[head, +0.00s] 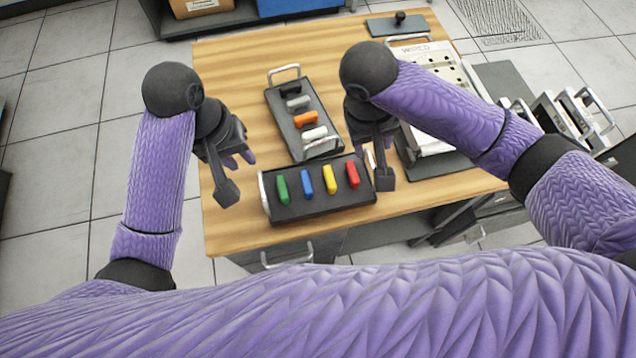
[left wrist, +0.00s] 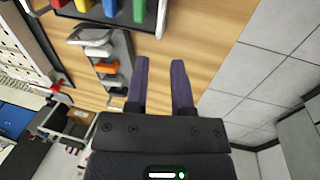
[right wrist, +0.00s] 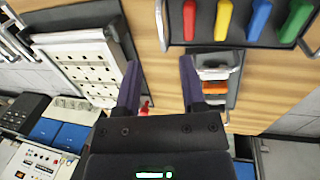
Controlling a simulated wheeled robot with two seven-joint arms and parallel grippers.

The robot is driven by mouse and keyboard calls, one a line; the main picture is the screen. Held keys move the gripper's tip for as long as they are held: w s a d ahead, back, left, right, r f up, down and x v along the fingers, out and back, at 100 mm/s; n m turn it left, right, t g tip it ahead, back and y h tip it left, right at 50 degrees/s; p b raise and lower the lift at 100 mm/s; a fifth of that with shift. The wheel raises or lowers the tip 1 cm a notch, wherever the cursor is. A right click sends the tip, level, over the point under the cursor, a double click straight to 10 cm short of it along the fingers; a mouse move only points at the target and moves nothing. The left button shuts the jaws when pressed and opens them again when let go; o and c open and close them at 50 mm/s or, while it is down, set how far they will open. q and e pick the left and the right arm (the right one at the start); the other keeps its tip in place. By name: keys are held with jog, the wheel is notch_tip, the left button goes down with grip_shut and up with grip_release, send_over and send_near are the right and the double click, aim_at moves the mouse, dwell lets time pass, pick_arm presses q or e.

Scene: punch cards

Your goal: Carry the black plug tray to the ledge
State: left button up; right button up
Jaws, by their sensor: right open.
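Two dark plug trays with metal end handles are on the wooden table. The back tray (head: 281,122) holds a black plug (head: 290,91) and grey, orange and white plugs. The front tray (head: 318,207) holds green, blue, yellow and red plugs. My left gripper (head: 239,159) is open and empty, left of both trays; its fingers show apart in the left wrist view (left wrist: 160,62). My right gripper (head: 371,159) is open and empty, near the right end of the front tray; its fingers show apart in the right wrist view (right wrist: 159,62). I cannot tell which surface is the ledge.
A white punched panel device (head: 440,80) stands on the table's right side, partly behind my right arm. A dark plate with a black knob (head: 400,19) lies at the back right. White handled units (head: 570,112) stand further right. The table's left side is bare.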

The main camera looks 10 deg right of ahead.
aim_at(260, 180)
pick_arm(q)
jog(key=f, duration=0.3)
jog(key=d+f, duration=0.1)
jog(key=f, duration=0.2)
jog(key=d+f, duration=0.1)
jog(key=f, duration=0.2)
jog(key=shift+f, duration=0.4)
pick_arm(e)
jog(key=f, duration=0.3)
jog(key=d+f, duration=0.1)
jog(key=f, duration=0.2)
jog(key=d+f, duration=0.1)
jog(key=f, duration=0.2)
jog(key=shift+w+f, duration=0.1)
jog(key=shift+f, duration=0.25)
jog(key=shift+a, duration=0.1)
pick_arm(q)
grip_shut()
pick_arm(e)
jog(key=c, duration=0.5)
grip_shut()
pick_arm(q)
jog(key=shift+w+r, duration=0.1)
pick_arm(e)
jog(key=shift+r, duration=0.1)
